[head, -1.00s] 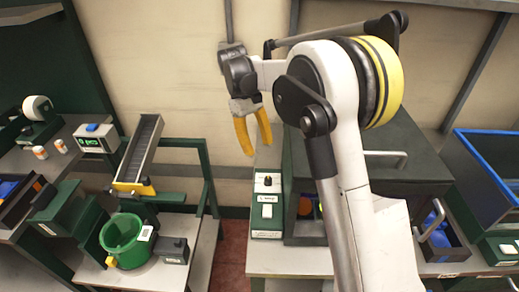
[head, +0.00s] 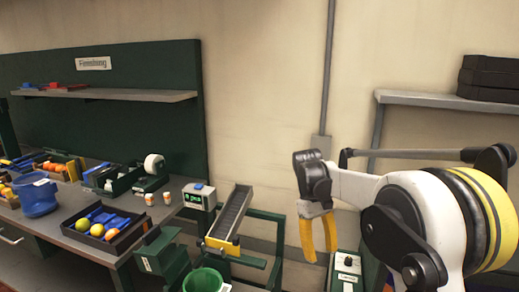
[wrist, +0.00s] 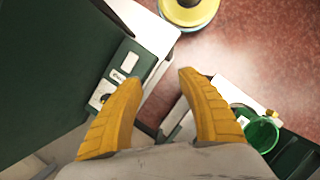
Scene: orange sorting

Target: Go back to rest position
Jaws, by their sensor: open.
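My gripper (head: 319,236) is in the right half of the head view, with its yellow fingers hanging down in front of the pale wall. The fingers are apart and nothing is between them. In the wrist view my gripper (wrist: 155,95) points down over the gap between a white-topped stand and a dark green cabinet. It touches nothing that I can see.
A green bucket (head: 203,281) stands below a sloped chute (head: 230,218) left of my gripper. A control box (head: 346,268) is just below right. A workbench (head: 190,193) with trays and a blue bucket (head: 38,197) fills the left.

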